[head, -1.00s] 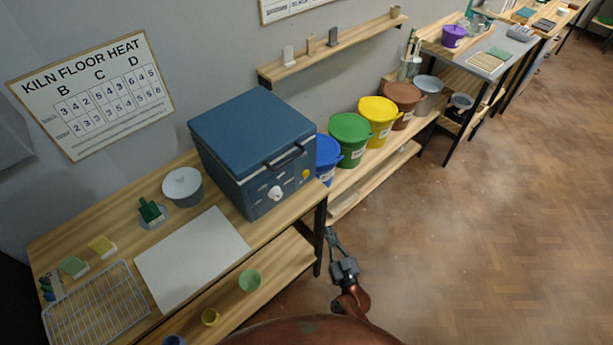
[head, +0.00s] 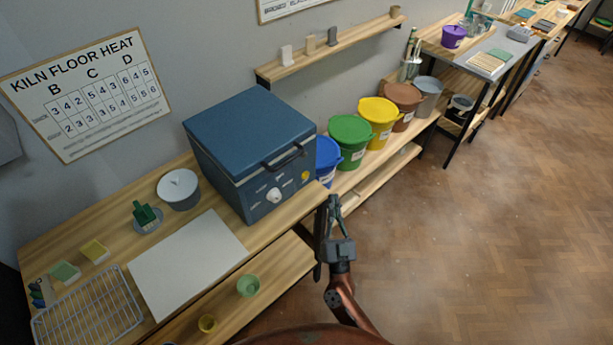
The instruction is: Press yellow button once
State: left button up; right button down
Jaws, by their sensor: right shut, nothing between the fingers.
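The yellow button (head: 305,176) is a small round spot on the front of the blue kiln (head: 252,150), right of a white knob (head: 274,195). The kiln stands on the wooden bench with its lid down. My right gripper (head: 329,203) is shut and empty, with its fingers pointing up in the picture. It is beside the bench's right end, below and a little right of the button, and apart from it. My left gripper is not in view.
A blue bucket (head: 327,160) and several other coloured buckets stand right of the kiln. The floor (head: 480,250) at right is clear.

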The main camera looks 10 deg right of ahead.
aim_at(306, 175)
jog(key=shift+w, duration=0.1)
jog(key=w+a, duration=0.1)
jog(key=w, duration=0.1)
jog(key=w+a+b, duration=0.1)
jog(key=w, duration=0.1)
jog(key=w+a+b, duration=0.1)
jog(key=w, duration=0.1)
jog(key=shift+a, duration=0.3)
jog(key=shift+w+a, duration=0.4)
jog(key=shift+w, duration=0.3)
dwell(0.7)
jog(key=shift+w+a, duration=0.2)
jog(key=shift+w, duration=0.1)
